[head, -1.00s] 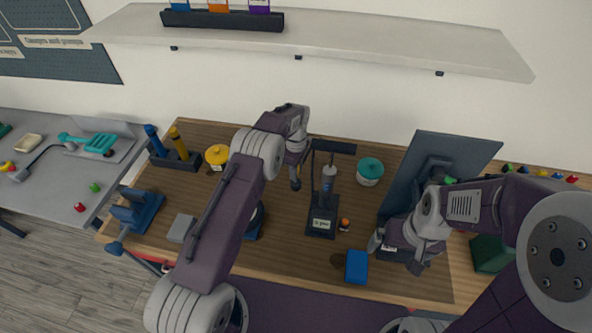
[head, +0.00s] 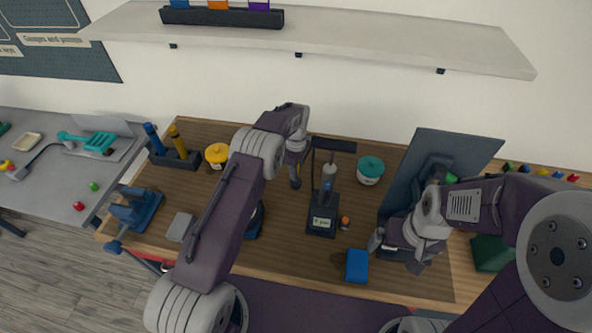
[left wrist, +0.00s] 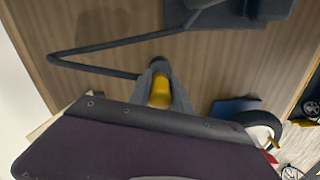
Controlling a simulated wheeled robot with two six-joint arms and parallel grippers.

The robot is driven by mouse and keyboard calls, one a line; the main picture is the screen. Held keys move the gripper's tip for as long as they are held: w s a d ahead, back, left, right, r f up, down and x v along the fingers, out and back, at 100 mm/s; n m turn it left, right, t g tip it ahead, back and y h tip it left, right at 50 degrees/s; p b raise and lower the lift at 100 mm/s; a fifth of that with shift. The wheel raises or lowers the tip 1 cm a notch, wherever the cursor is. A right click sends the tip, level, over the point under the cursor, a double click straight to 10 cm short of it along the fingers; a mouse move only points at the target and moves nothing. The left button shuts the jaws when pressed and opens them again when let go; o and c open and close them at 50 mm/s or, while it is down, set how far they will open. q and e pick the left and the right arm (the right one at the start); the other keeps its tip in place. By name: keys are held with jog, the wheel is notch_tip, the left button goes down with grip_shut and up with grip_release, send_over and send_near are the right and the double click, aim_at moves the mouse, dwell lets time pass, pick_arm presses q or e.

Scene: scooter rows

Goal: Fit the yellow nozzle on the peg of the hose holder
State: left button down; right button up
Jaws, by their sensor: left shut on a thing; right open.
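A yellow nozzle (left wrist: 160,91) sits between the fingers of my left gripper (left wrist: 157,72) in the left wrist view, and the gripper is shut on it. In the head view my left gripper (head: 296,180) hangs above the table, just left of a dark upright stand (head: 321,222) with a top bar and a small display. A thin dark line, perhaps the hose (left wrist: 95,45), runs from beside a dark base to near the fingertips; whether it joins the nozzle is unclear. I cannot make out the holder's peg. My right gripper (head: 406,257) is open, low over the table at the right.
A blue block (head: 357,266) lies left of my right gripper. A teal-lidded jar (head: 370,169) and yellow-lidded jar (head: 216,155) stand behind. A rack (head: 176,160) holds a blue and a yellow stick. A dark panel (head: 443,157) rises at right; a shelf (head: 390,40) hangs above.

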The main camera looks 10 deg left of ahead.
pick_arm(q)
jog(key=shift+f+b, duration=1)
jog(key=shift+f, duration=0.3)
dwell(0.4)
jog(key=c, duration=1.1)
grip_release()
jog(key=shift+r, duration=0.4)
notch_tip(320, 180, up, 8)
jog(key=shift+f+b, duration=0.1)
jog(key=shift+b, duration=0.8)
jog(key=shift+r, duration=0.25)
